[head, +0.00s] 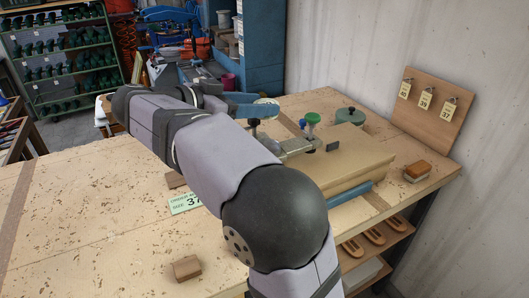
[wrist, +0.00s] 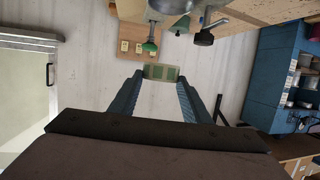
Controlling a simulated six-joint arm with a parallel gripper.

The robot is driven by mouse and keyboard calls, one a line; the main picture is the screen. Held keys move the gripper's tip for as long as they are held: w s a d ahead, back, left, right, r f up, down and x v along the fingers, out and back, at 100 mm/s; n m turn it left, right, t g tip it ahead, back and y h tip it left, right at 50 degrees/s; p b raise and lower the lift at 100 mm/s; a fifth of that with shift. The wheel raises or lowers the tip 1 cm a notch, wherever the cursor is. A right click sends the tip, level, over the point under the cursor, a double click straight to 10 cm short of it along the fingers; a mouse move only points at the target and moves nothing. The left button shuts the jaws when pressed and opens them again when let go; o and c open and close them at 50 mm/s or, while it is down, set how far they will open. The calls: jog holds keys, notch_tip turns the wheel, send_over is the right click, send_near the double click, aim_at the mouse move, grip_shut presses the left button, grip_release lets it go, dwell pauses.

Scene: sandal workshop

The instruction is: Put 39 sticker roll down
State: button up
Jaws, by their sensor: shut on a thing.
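My gripper (wrist: 161,78) is shut on a small pale greenish roll (wrist: 161,72), held between its two blue fingertips in the wrist view. I take it for the sticker roll; no number on it can be read. In the head view, my gripper's blue fingers (head: 245,104) are beyond my arm, near the bench's far edge, with a pale rounded end of the roll (head: 266,101) at their tips. The roll looks raised above the bench, left of the clamp fixture. A wooden tag board (head: 423,112) stands at the bench's right back, with numbered yellow tags on hooks.
The clamp fixture with a green knob (head: 313,118) and a wooden block (head: 345,160) fill the bench's right middle. A grey-green lidded pot (head: 350,117) stands behind. An order card (head: 186,203) reads size 37. A small wooden piece (head: 187,268) lies in front. The left bench is mostly clear.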

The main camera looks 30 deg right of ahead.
jog(key=shift+f+p, duration=0.55)
jog(key=shift+f, duration=4.25)
jog(key=shift+f+b, duration=0.25)
jog(key=shift+b, duration=0.2)
jog(key=o, duration=1)
jog(key=shift+o, duration=0.2)
jog(key=shift+r+p, duration=0.3)
jog(key=shift+p, duration=0.8)
jog(key=b+v, duration=0.1)
jog(key=v, duration=0.1)
jog(key=b+v, duration=0.1)
jog(key=v, duration=0.1)
jog(key=f+b+v, duration=0.1)
jog(key=v, duration=0.1)
jog(key=shift+a+b, duration=0.1)
jog(key=shift+b, duration=0.2)
jog(key=shift+o, duration=0.5)
jog(key=shift+s+a+r, duration=0.15)
jog(key=shift+a+r, duration=0.2)
jog(key=shift+a, duration=0.25)
